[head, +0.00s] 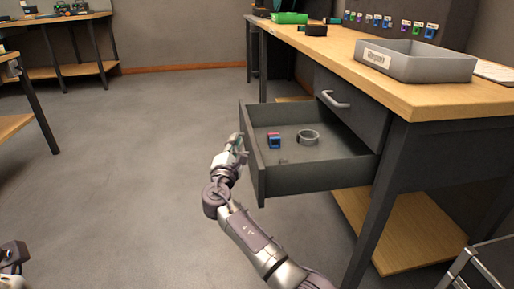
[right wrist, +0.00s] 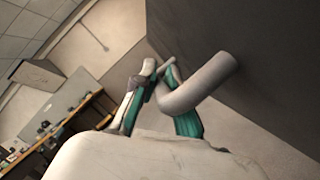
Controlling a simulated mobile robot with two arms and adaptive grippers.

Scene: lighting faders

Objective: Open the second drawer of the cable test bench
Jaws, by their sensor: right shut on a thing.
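The cable test bench (head: 420,92) has a wooden top and dark grey drawers. Its upper drawer (head: 350,113) is shut, with a silver bar handle. The second drawer (head: 315,180), below it, is pulled well out and shows its inside. My right gripper (head: 239,146) is at the outer face of this drawer's front. In the right wrist view its teal-padded fingers (right wrist: 162,78) are shut around the grey bar handle (right wrist: 200,84) on the dark front. A small part of my left arm's end (head: 13,256) shows at the lower left edge; its jaws are not clear.
The open drawer holds a small blue and red item (head: 274,140) and a grey ring-shaped item (head: 308,137). A labelled grey tray (head: 430,68) stands on the bench top. The floor (head: 140,150) left of the drawer is clear.

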